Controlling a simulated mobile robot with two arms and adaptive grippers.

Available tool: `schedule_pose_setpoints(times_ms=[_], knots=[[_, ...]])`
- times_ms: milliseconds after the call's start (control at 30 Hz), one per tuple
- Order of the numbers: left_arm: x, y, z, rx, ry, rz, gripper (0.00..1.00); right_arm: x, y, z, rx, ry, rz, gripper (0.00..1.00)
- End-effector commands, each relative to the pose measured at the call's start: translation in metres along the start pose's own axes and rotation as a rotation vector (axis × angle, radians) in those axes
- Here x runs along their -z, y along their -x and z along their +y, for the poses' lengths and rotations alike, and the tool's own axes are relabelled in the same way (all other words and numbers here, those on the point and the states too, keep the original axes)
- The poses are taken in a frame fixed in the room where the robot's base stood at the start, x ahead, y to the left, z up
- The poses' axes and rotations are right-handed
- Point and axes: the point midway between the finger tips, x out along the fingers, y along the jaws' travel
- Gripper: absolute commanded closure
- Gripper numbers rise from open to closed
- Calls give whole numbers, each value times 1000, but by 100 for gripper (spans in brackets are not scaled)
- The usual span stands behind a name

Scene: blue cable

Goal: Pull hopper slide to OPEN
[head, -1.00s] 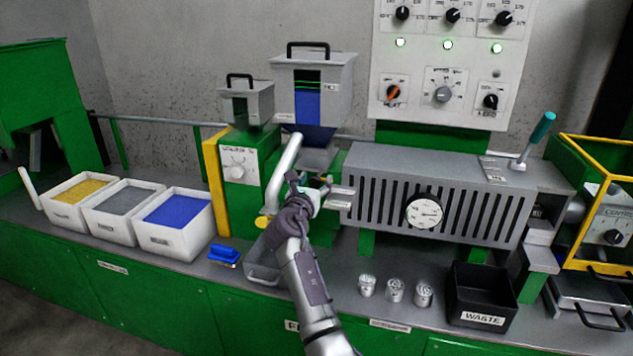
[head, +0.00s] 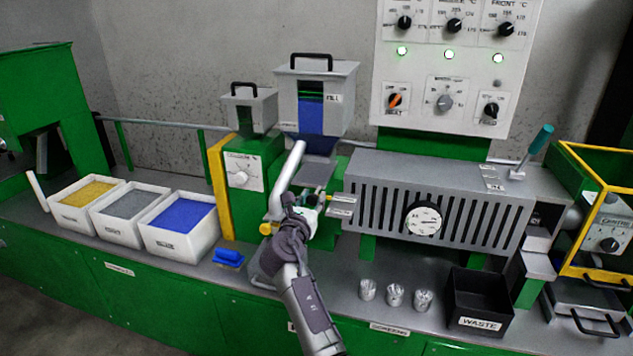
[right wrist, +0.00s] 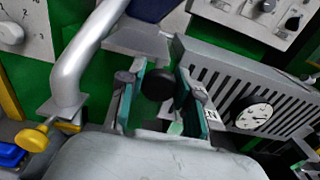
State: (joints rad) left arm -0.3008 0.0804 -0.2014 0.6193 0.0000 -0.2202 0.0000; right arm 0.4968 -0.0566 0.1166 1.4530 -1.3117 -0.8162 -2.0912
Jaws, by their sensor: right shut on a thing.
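The hopper (head: 331,80) is a grey box with a black handle and a window showing blue pellets. Below its blue throat, a flat grey slide plate (head: 318,174) sticks out toward me. My right gripper (head: 305,214) is in front of this plate, beside the bent grey pipe. In the right wrist view its teal-padded fingers (right wrist: 160,98) stand either side of a round black knob (right wrist: 157,84), and the gripper is shut on it. The knob's join to the slide is hidden. My left gripper is not in view.
The bent pipe (head: 287,178) rises close left of my gripper, with a yellow knob (right wrist: 31,138) at its foot. The slotted grey barrel cover (head: 465,205) is close on the right. Cups, a black waste bin (head: 480,302) and pellet trays (head: 180,245) stand on the bench.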

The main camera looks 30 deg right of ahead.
Motion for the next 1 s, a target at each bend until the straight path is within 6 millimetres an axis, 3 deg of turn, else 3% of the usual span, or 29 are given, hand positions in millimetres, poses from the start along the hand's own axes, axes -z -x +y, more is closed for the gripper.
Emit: schedule_pose_setpoints(times_ms=[33, 100, 467, 500, 600, 1000], knots=[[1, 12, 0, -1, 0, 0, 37, -4, 9, 0, 0, 3, 4, 100], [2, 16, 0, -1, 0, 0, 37, -2, 16, 0, 0, 1, 4, 100], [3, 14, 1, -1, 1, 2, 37, 2, 20, 0, 1, -1, 5, 100], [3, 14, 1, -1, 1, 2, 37, 3, 20, 0, 1, -1, 5, 60], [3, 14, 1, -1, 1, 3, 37, 2, 20, 0, 1, -1, 4, 43], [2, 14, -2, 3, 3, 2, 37, 1, 27, 0, 0, -2, 2, 42]])
